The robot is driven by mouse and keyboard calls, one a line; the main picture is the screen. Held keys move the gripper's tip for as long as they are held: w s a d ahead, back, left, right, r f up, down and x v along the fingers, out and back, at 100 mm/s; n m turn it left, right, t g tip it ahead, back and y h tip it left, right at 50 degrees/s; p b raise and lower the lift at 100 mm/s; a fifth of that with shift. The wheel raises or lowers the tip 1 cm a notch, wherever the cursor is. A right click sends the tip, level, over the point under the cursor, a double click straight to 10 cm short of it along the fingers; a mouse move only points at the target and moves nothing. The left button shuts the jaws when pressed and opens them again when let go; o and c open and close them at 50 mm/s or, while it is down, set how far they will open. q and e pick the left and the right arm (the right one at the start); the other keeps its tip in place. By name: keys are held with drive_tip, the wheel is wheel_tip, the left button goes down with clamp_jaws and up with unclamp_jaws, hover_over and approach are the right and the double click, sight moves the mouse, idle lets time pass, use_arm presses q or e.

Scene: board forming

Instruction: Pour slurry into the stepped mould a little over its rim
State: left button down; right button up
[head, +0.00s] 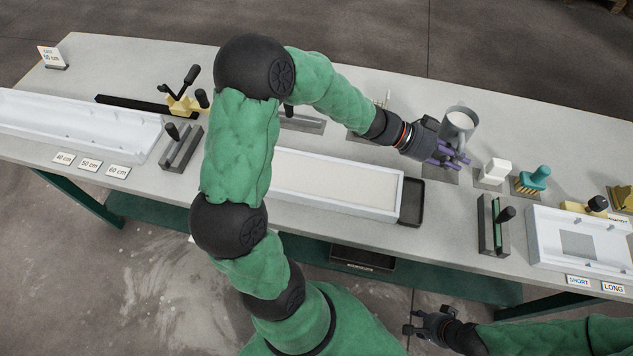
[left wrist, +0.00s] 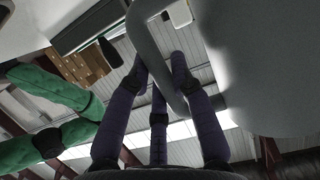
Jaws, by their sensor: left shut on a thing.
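A grey jug (head: 459,124) is upright near the back right of the bench. My left gripper (head: 455,158) is shut on the jug's handle. In the left wrist view, the purple fingers close around the grey handle (left wrist: 160,55), with the jug's body (left wrist: 262,70) to the right. I cannot tell whether the jug's base touches the bench, and its contents are hidden. A long white-rimmed mould (head: 345,208) lies in the middle, with a pale flat surface inside; its left end is behind my arm and no steps show. My right gripper (head: 428,325) is open and empty in front of the bench.
A dark tray (head: 411,203) sits at the mould's right end. A white block (head: 495,171), a teal brush (head: 534,178) and a green-edged tool (head: 495,225) stand to the right. A white trough (head: 75,130) lies left; a white frame (head: 540,240) lies right.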

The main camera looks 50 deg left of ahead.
sight(458, 148)
use_arm(q)
drive_tip(key=shift+r+p, duration=1.5)
drive_tip(key=shift+r, duration=0.1)
drive_tip(key=shift+r, duration=0.1)
